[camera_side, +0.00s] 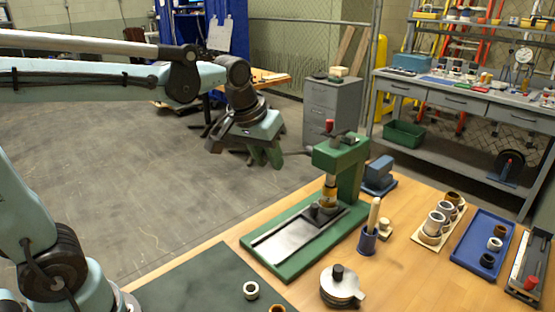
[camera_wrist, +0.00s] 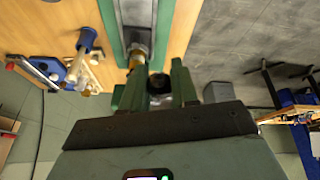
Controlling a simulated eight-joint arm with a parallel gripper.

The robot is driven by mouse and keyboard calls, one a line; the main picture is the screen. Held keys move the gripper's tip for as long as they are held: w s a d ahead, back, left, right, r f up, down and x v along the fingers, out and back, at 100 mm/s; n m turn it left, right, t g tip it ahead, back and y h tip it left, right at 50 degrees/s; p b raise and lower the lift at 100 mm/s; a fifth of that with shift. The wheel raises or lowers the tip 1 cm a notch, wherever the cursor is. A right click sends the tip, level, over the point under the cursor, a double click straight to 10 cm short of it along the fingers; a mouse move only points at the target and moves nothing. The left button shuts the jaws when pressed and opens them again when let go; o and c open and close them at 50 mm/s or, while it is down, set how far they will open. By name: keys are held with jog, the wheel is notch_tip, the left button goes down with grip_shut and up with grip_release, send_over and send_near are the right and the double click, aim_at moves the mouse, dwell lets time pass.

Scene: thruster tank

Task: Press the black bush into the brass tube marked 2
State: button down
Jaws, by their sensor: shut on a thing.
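The green press (camera_side: 350,165) stands on its base plate at the table's middle. My gripper (camera_side: 268,157) is in the air left of the press head, at the dark press lever (camera_side: 298,152). In the wrist view its green fingers (camera_wrist: 159,88) are shut around the lever's dark round end (camera_wrist: 160,84). A brass-coloured tube-like piece (camera_side: 328,203) is under the press ram; a bush there cannot be made out. A black ring-shaped bush (camera_side: 487,260) lies in the blue tray (camera_side: 470,250). No number 2 is readable.
A rack of several tubes (camera_side: 430,237) stands right of the press. A blue cup with a wooden-handled tool (camera_side: 367,240) and a round metal pot (camera_side: 340,285) are nearer. A cream ring (camera_side: 251,290) lies on the dark mat (camera_side: 205,285).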

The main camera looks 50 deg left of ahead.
jog(key=shift+s+f+t, duration=0.1)
jog(key=shift+f+t, duration=0.2)
jog(key=shift+f, duration=0.1)
jog(key=c, duration=0.9)
grip_release()
jog(key=shift+o, duration=0.2)
jog(key=shift+r, duration=0.1)
jog(key=v, duration=1.2)
jog(key=shift+c, duration=0.2)
